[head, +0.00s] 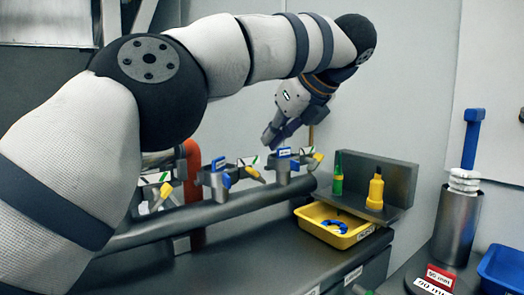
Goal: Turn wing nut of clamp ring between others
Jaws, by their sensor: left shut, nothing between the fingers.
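A dark grey horizontal pipe (250,202) carries several clamp-like fittings with blue and yellow parts. One fitting (284,170) is at the right, another (217,181) is in the middle, and one at the left is partly hidden behind my arm. Which small part is the wing nut is too small to tell. My left gripper (271,138) is shut and empty, pointing down and left. It appears just above and left of the right fitting in the picture; contact cannot be made out. My right gripper is not in view.
A yellow tray (359,238) holding a blue ring (334,226) sits right of the pipe. Behind it, a grey bracket (398,183) holds a green bottle (338,175) and a yellow bottle (376,190). A metal cylinder (455,230) and blue bin (505,268) stand far right.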

